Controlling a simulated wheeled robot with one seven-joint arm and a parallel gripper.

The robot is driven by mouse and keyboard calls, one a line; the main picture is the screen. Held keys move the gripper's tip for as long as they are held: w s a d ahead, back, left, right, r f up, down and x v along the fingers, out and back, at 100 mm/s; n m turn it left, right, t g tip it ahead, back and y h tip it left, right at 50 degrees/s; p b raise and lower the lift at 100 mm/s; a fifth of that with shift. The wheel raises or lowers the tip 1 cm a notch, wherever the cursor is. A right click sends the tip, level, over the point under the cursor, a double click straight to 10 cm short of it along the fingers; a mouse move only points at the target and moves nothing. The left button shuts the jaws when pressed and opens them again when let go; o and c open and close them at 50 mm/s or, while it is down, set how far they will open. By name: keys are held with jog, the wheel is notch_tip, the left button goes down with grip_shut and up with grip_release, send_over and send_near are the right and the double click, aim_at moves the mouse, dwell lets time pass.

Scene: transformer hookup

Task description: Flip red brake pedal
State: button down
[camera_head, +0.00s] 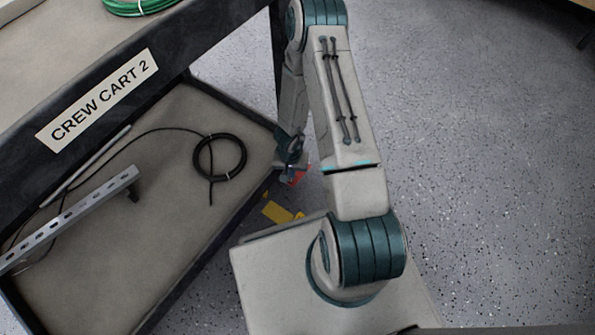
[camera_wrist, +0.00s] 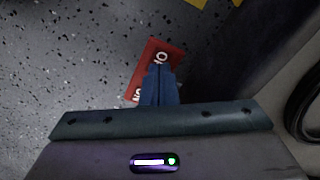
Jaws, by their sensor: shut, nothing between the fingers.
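The red pedal (camera_wrist: 144,66) shows in the wrist view as a flat red plate with partly hidden white lettering. In the head view only a small red patch of it (camera_head: 299,177) shows beside the cart's lower corner. My gripper (camera_wrist: 159,68) has its fingers together over the red plate and covers its middle. I cannot tell whether the fingertips touch the plate. In the head view my gripper (camera_head: 291,173) is low beside the cart corner, and the red patch shows just at its right.
The crew cart (camera_head: 165,60) stands at the left; its lower tray (camera_head: 150,205) holds a coiled black cable (camera_head: 242,160) and a slotted metal rail (camera_head: 75,220). A yellow plate (camera_head: 277,212) lies near the cart's lower edge. Speckled floor (camera_head: 480,150) is clear at right.

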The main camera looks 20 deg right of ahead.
jog(key=shift+f+b, duration=0.4)
jog(key=shift+f, duration=0.1)
dwell(0.4)
notch_tip(320, 180, up, 7)
jog(key=p, duration=0.6)
dwell(0.8)
